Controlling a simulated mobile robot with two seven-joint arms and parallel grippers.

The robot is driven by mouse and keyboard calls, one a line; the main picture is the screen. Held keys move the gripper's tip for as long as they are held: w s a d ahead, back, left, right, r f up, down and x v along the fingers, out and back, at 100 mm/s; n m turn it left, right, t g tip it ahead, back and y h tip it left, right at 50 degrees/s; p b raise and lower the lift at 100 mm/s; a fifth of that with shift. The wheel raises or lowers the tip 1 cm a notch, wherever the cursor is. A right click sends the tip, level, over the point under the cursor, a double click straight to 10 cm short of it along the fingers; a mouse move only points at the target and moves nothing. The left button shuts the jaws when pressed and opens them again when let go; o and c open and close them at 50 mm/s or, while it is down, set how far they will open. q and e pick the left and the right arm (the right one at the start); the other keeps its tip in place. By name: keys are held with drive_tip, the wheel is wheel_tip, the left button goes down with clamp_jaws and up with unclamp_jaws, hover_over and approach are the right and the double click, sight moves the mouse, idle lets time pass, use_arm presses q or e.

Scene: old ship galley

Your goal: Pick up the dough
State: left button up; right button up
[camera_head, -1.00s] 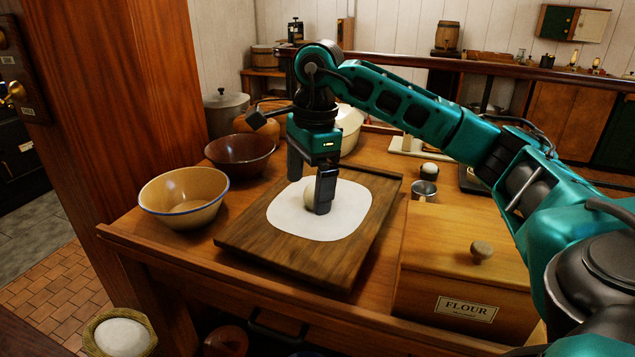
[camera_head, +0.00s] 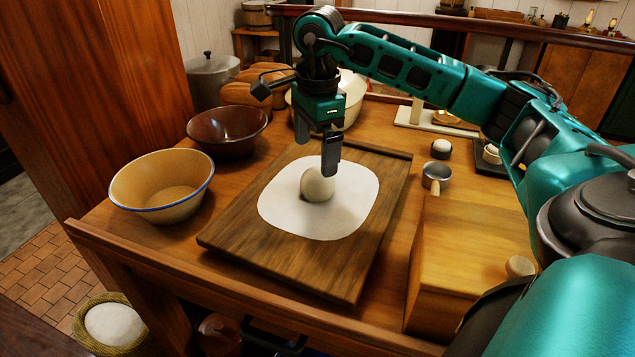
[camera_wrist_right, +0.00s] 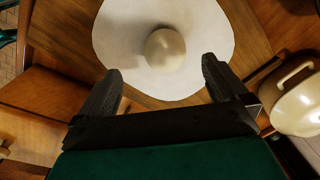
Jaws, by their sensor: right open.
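The dough (camera_head: 317,185) is a pale round ball on a white sheet (camera_head: 290,217) that lies on a dark wooden board (camera_head: 320,273). My right gripper (camera_head: 318,157) is open and empty, above and slightly behind the dough in the head view. One dark finger overlaps the dough's upper right edge in that picture. In the right wrist view the dough (camera_wrist_right: 165,49) shows beyond the two spread fingertips of the gripper (camera_wrist_right: 160,72), not between them. My left gripper is in neither view.
A cream bowl (camera_head: 165,205) and a brown bowl (camera_head: 228,148) stand left of the board. A wooden box (camera_head: 455,262) and a small metal cup (camera_head: 436,176) stand right of it. A white pot (camera_wrist_right: 297,103) shows in the wrist view.

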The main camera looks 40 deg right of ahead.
sight(314, 173)
drive_tip(key=f, duration=0.5)
drive_tip(key=w+f, duration=0.1)
drive_tip(key=f, duration=0.2)
drive_tip(key=shift+d+f, duration=0.25)
drive_tip(key=shift+d, duration=0.1)
drive_tip(key=shift+c, duration=0.5)
drive_tip(key=c, duration=1)
drive_tip(key=shift+w, duration=0.1)
drive_tip(key=shift+c, duration=1)
drive_tip(key=shift+r, duration=0.15)
